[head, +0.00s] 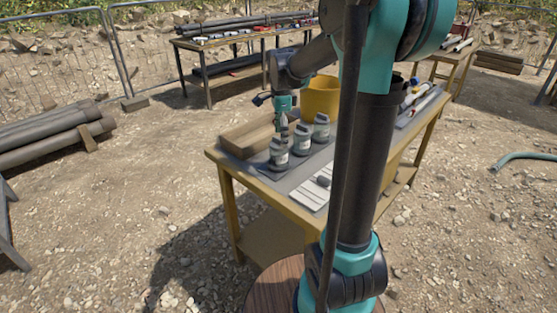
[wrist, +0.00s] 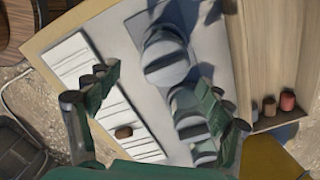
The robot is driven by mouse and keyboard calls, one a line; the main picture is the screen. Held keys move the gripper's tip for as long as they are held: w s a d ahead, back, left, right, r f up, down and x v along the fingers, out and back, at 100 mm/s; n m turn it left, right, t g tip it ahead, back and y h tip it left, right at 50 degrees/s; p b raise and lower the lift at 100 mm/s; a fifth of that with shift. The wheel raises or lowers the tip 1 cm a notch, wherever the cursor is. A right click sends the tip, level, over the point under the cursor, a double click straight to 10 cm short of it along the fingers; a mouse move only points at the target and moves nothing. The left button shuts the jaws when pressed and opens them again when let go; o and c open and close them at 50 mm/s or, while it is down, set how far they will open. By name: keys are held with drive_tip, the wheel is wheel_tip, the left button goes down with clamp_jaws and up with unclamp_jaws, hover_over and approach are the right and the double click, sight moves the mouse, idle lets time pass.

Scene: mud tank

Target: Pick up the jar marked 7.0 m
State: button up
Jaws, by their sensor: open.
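Three grey lidded jars with pale labels stand in a row on the table; the writing is too small to read, so I cannot tell which is marked 7.0 m. In the head view they are the near jar (head: 278,154), the middle jar (head: 301,140) and the far jar (head: 321,128). My gripper (head: 283,124) hangs above and behind the row, pointing down. In the wrist view my gripper (wrist: 156,88) is open and empty. One jar (wrist: 166,62) is seen from above near the fingertips; the others are partly hidden by the right finger.
The table (head: 228,190) holds a wooden tray (head: 245,140), a yellow bucket (head: 320,97) and a white ruled sheet (head: 313,193). Pipes (head: 50,135) lie at left; gravel ground is open.

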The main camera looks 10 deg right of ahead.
sight(279, 144)
drive_tip(key=f, duration=0.4)
drive_tip(key=shift+w+a, duration=0.3)
drive_tip(key=shift+f, duration=0.6)
drive_tip(key=shift+c, duration=0.5)
clamp_jaws()
